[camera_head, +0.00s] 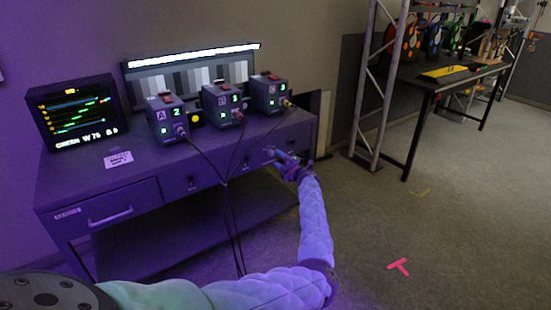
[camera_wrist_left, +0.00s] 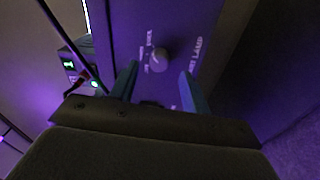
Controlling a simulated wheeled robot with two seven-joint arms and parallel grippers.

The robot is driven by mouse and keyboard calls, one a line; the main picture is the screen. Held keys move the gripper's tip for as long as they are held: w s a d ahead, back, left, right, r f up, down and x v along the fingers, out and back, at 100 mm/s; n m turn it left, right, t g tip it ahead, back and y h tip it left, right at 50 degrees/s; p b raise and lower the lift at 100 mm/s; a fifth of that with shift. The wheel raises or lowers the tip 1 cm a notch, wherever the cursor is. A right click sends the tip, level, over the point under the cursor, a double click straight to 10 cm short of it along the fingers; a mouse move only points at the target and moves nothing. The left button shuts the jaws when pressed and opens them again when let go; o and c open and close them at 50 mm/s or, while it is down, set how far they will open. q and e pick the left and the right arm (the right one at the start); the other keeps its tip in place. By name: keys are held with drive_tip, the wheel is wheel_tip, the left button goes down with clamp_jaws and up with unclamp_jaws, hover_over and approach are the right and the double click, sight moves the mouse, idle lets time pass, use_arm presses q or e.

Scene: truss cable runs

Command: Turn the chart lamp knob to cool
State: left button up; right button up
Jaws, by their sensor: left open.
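The chart lamp knob (camera_wrist_left: 158,58) is a small round grey knob on the dark purple desk panel in the left wrist view. Lettering ending in "LAMP" runs along the panel to its right, and small markings sit at its left. Which way the knob points is too dim to tell. My left gripper (camera_wrist_left: 158,74) is open, with one blue finger on each side of the knob; I cannot tell whether either touches it. In the head view my left gripper (camera_head: 284,161) is at the right end of the desk front and hides the knob. My right gripper is not in view.
On the desk (camera_head: 120,178) stand a monitor (camera_head: 75,112), a lit grey-striped chart (camera_head: 190,80) and three boxes with red switches, including the leftmost box (camera_head: 165,120). Black cables (camera_head: 228,205) hang in front. A truss (camera_head: 375,90) stands at right; open floor lies before it.

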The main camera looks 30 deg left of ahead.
use_arm(q)
drive_tip(key=v, duration=0.4)
drive_tip(key=shift+s+d, duration=0.1)
drive_tip(key=shift+d, duration=0.15)
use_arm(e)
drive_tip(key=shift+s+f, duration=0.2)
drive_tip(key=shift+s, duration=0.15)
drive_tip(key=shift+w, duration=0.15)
